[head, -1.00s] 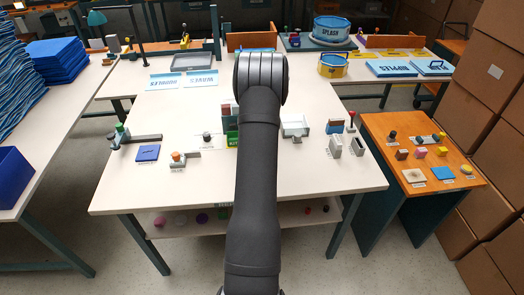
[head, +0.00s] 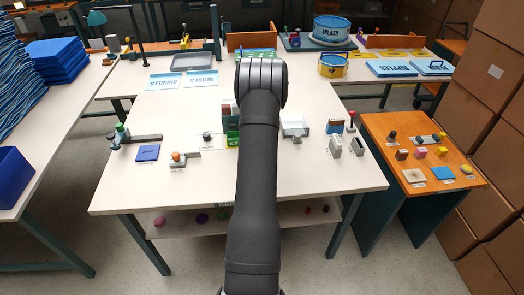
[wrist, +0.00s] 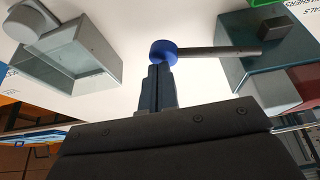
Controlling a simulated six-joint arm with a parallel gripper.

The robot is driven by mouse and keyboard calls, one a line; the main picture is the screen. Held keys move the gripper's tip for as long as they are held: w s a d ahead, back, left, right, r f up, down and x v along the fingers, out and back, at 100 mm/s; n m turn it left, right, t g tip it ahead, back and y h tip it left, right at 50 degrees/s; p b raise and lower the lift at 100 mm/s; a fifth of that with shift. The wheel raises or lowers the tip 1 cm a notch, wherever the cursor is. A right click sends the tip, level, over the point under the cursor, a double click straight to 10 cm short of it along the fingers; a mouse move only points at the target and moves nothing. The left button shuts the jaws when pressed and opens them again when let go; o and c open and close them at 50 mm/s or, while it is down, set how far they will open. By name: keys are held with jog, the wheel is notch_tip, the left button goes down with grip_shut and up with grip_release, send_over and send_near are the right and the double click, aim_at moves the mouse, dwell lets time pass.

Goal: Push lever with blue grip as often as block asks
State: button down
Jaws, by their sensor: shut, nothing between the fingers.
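In the wrist view, a round blue grip (wrist: 165,51) sits on the end of a grey lever rod (wrist: 232,51). The rod runs right to a grey-teal housing (wrist: 238,78). My gripper (wrist: 159,70) is shut and empty. Its fingertips are right at the blue grip, overlapping its lower edge in the picture; I cannot tell if they touch. In the head view my arm hides both the gripper and the blue grip. A green block marked KIT (head: 232,140) shows just left of my arm. I cannot make out a number on any block.
A pale open tray (head: 296,128) stands right of my arm and also shows in the wrist view (wrist: 75,62). A lever with a red knob (head: 352,115), an orange-knobbed device (head: 177,157) and a green-knobbed device (head: 121,131) stand on the table.

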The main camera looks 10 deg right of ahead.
dwell(0.3)
notch_tip(320, 180, up, 8)
dwell(1.2)
dwell(2.5)
